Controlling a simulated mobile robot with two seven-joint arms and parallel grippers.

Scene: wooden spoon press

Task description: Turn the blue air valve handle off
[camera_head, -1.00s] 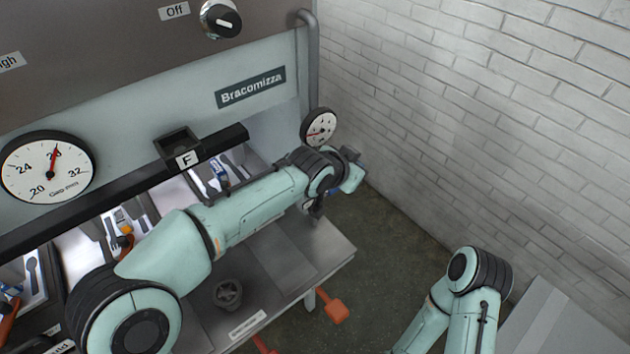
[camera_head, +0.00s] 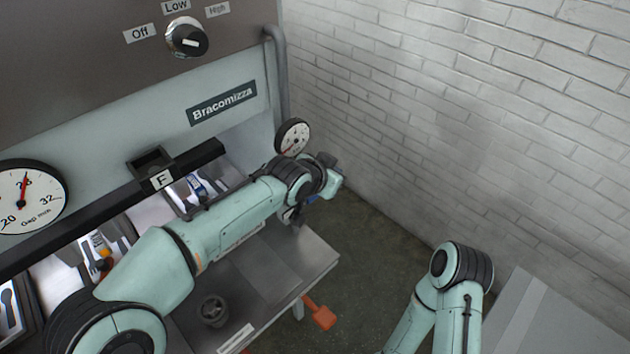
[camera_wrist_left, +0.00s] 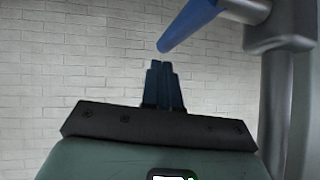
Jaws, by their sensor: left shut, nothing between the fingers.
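The blue air valve handle (camera_wrist_left: 190,24) shows in the left wrist view, slanting down and left from a grey metal fitting on a pipe (camera_wrist_left: 288,100). Its free end is a little above and beside the fingertips. My left gripper (camera_wrist_left: 163,72) is shut and empty, with its dark fingers against the brick wall behind. A gap shows between the fingers and the handle in that picture; their depth is unclear. In the head view my left arm reaches across the press to its right end and mostly hides the gripper and valve. My right arm is at the lower right; its gripper is out of view.
A small pressure gauge (camera_head: 292,137) is just beyond my left wrist. The press front has a black rail and an Off/Low/High knob (camera_head: 187,38). A white brick wall (camera_head: 450,110) stands at the right.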

